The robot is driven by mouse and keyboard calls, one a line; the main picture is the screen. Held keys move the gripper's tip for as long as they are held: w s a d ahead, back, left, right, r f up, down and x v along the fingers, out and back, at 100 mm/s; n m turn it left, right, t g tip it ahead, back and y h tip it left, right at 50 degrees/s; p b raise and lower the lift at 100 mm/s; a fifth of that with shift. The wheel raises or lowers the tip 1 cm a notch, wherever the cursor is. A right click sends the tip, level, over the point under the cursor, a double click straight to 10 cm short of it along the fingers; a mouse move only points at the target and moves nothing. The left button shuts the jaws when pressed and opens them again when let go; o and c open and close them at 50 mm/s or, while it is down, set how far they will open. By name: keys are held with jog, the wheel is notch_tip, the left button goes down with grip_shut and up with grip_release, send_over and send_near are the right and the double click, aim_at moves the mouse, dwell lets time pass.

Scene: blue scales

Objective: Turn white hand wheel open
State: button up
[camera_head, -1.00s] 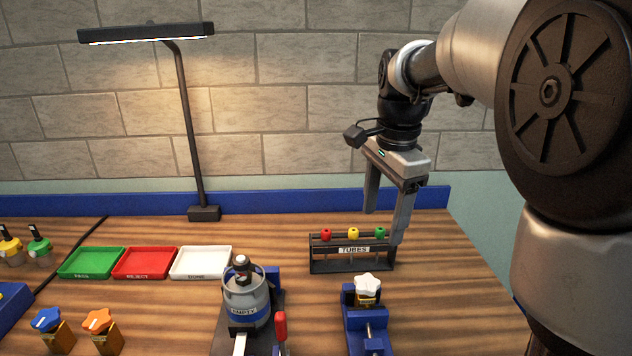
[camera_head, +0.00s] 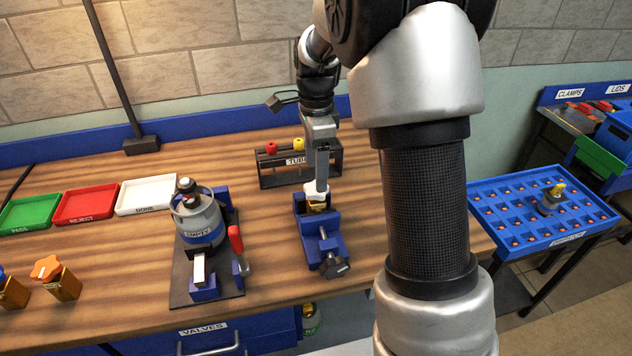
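The white hand wheel (camera_head: 312,188) sits on a brass valve body (camera_head: 318,206) held in a blue vise (camera_head: 318,238) near the front of the bench. My gripper (camera_head: 319,186) points down at the hand wheel, with its fingertips at wheel height. I see it edge-on, with one grey finger in front that covers part of the wheel. The other finger is hidden, so I cannot tell whether the fingers touch the wheel or how far apart they are.
A tube rack (camera_head: 270,178) stands just behind the vise. A grey canister (camera_head: 198,222) in a fixture with a red-handled clamp (camera_head: 236,240) stands to the left. Trays and an orange-knobbed valve (camera_head: 47,268) are farther left. A blue crate (camera_head: 490,205) is at right.

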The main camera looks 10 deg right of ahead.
jog(key=shift+f, duration=2.35)
jog(key=c, duration=1.1)
